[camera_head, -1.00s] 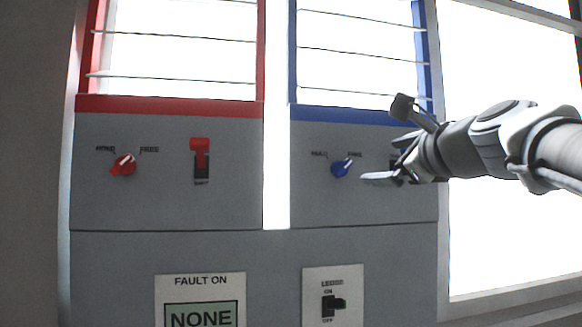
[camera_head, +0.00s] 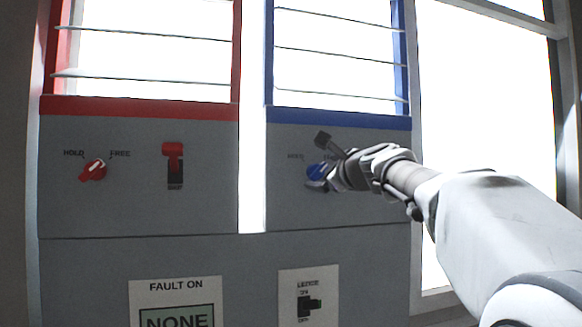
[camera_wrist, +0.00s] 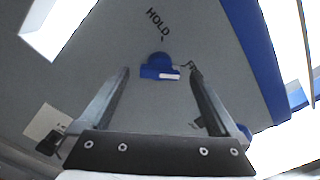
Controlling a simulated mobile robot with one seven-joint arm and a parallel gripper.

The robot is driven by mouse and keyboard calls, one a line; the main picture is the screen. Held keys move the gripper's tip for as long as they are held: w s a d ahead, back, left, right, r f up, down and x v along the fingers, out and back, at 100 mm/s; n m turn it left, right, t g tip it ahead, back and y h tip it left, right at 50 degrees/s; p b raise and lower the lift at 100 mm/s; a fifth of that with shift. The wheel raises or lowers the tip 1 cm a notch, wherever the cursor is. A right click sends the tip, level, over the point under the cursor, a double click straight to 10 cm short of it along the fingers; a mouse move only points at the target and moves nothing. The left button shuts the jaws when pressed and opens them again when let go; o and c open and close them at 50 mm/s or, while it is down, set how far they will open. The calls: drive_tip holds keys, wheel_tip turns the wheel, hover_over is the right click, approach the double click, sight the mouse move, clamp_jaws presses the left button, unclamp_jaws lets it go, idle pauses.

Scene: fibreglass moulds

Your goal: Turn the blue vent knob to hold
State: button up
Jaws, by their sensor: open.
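The blue vent knob (camera_head: 314,172) is on the grey panel under the blue-framed louvre window, partly covered by my gripper in the head view. In the wrist view the blue knob (camera_wrist: 158,66) lies ahead of and between my two open fingers, with clear space on each side. Its white pointer mark faces the FREE label, away from HOLD. My gripper (camera_head: 328,178) is open and empty, pointing at the knob; the wrist view shows both its fingers (camera_wrist: 160,82) spread. I cannot tell the exact gap from fingertips to knob.
A red knob (camera_head: 93,170) and a red switch (camera_head: 173,165) are on the left panel under the red frame. Below are a FAULT ON display (camera_head: 175,310) and a LEDGE switch (camera_head: 309,306). A blue part (camera_wrist: 244,132) shows beside the right finger.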

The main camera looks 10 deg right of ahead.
drive_tip(key=shift+w+a, duration=0.1)
drive_tip(key=shift+w, duration=0.4)
drive_tip(key=c, duration=1.4)
